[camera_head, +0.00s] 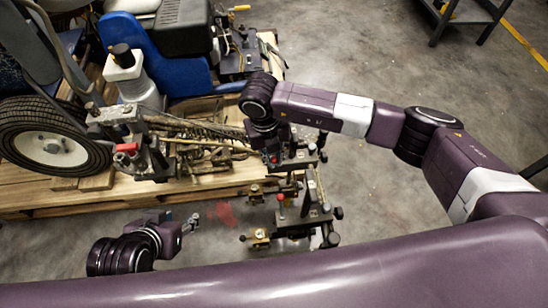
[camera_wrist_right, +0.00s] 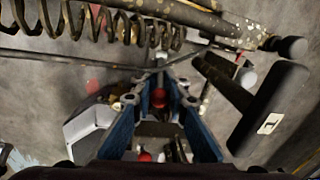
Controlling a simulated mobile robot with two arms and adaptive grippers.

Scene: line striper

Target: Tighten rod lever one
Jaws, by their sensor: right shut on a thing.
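My right gripper (camera_wrist_right: 160,112) reaches down over the striper's rod and clamp assembly. Its blue fingers are shut on a lever with a red ball knob (camera_wrist_right: 159,97), which shows between the fingertips. In the head view this gripper (camera_head: 273,158) is small and mostly covered by my wrist, with a bit of red at its tip. Which numbered lever this is, I cannot tell. Another red-knobbed lever (camera_head: 280,197) stands on the nearer clamps. My left gripper (camera_head: 192,222) hangs low at the left, apart from the machine; its finger gap is too small to judge.
The line striper stands on a wooden pallet (camera_head: 40,204) with a black tyre (camera_head: 50,142) at left. A coil spring (camera_wrist_right: 105,22) and a dark handle (camera_wrist_right: 268,108) lie close around my right gripper. Concrete floor (camera_head: 350,200) is open at right.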

